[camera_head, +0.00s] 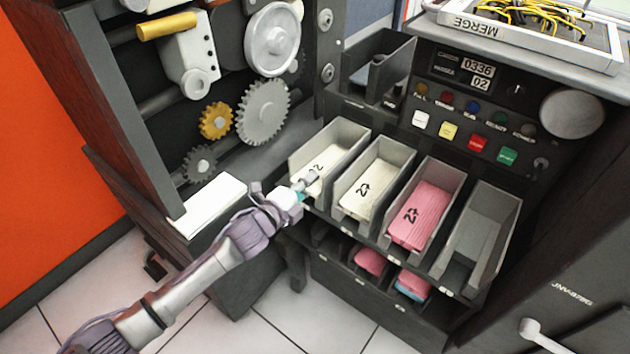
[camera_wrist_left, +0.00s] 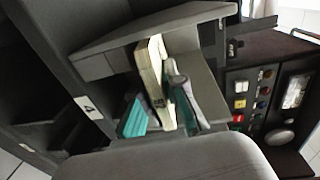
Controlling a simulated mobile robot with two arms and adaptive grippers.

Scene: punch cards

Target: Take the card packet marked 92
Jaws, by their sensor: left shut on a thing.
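A cream card packet (camera_head: 322,170) lies in the leftmost bin (camera_head: 346,131). Its marking is partly covered by my gripper; a 2 shows. My left gripper (camera_head: 309,184) reaches over the front of that bin and is shut on this packet. In the left wrist view the packet (camera_wrist_left: 151,62) stands between my two teal-padded fingers (camera_wrist_left: 160,107), inside the grey bin. A second cream packet (camera_head: 372,178) lies in the bin to the right, with a marking that is hard to read. My right gripper is not in view.
A pink packet (camera_head: 425,208) lies in the third bin; the fourth bin (camera_head: 485,228) looks empty. More pink packets (camera_head: 369,261) sit in the lower row. Gears (camera_head: 263,112) stand behind left. A white card stack (camera_head: 208,203) lies beside my arm. A button panel (camera_head: 478,117) rises behind the bins.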

